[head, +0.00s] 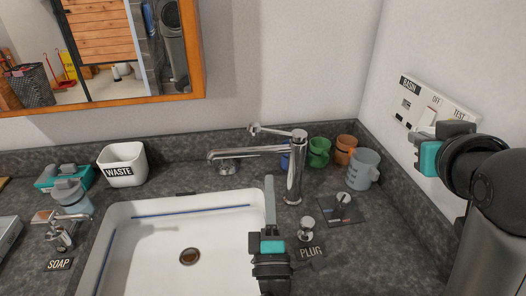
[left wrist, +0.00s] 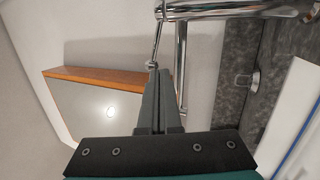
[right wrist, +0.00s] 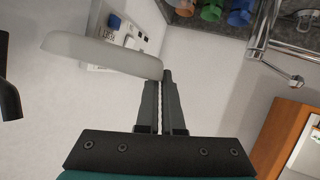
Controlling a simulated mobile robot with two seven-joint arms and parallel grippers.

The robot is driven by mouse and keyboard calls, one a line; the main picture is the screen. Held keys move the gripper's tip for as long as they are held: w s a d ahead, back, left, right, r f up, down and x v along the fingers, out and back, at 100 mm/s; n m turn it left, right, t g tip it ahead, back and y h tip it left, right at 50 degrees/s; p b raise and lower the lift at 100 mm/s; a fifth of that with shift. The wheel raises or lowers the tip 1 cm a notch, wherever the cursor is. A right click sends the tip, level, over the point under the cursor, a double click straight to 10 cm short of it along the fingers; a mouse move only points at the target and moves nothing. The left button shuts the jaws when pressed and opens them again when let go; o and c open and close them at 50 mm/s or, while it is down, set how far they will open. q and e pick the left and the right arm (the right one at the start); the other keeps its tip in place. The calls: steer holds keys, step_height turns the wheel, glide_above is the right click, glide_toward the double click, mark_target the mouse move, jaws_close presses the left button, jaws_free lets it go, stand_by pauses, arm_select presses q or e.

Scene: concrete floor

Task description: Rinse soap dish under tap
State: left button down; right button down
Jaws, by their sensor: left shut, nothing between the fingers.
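The chrome tap (head: 294,170) stands behind the white sink (head: 180,217), its spout pointing left over the basin. No water shows below the spout. My left gripper (head: 269,182) is shut and empty, upright in front of the spout. In the left wrist view the tip of the tap lever (left wrist: 155,45) appears by its fingertips; I cannot tell whether they touch. My right gripper (right wrist: 160,78) is shut on the edge of a pale soap dish (right wrist: 95,55), held up near the right wall. In the head view my right gripper (head: 425,140) mostly hides the dish.
A white WASTE bin (head: 122,165) and a soap dispenser (head: 72,200) stand left of the sink. Green (head: 318,152), orange (head: 345,150) and grey-blue (head: 362,170) cups stand right of the tap. A plug knob (head: 306,230) is near my left gripper. A labelled panel (head: 448,108) is on the right wall.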

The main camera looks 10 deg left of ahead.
mark_target(278, 131)
arm_select(q)
steer(key=w+a+r+n+b, duration=0.3)
steer(key=w+n, duration=0.6)
steer(key=n, duration=0.5)
steer(key=shift+a+r+n, duration=0.2)
steer(key=shift+r+n, duration=0.05)
steer(key=shift+n, duration=0.15)
stand_by(0.5)
steer(key=shift+d+r+m+p, duration=0.15)
steer(key=shift+r+m+p, duration=0.55)
steer(key=shift+p, duration=0.1)
